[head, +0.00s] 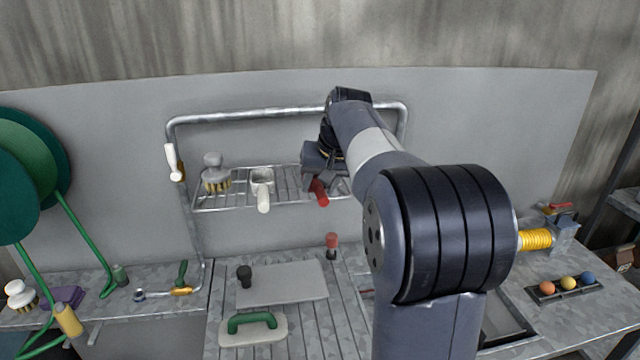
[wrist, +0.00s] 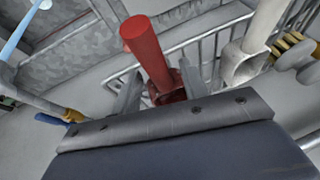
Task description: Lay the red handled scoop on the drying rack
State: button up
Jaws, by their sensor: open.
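The red handled scoop (head: 318,193) is at the right part of the wire drying rack (head: 225,207), its handle sticking out over the front edge. In the wrist view its red handle (wrist: 147,52) points up and left, with the scoop's lower end between my fingers. My gripper (head: 314,180) is at the scoop from behind and above; its fingers (wrist: 158,88) stand apart on either side of the scoop. The scoop's bowl is mostly hidden by my gripper, so I cannot tell exactly how it rests on the wires.
A white handled scoop (head: 263,190) and a grey brush (head: 214,176) lie on the rack to the left. Below, the bench holds a grey board (head: 285,285), a green handled float (head: 252,328) and a small red-topped tool (head: 331,244). Coloured balls (head: 568,283) sit at right.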

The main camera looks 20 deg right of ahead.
jog(key=v, duration=1.2)
jog(key=shift+r, duration=0.1)
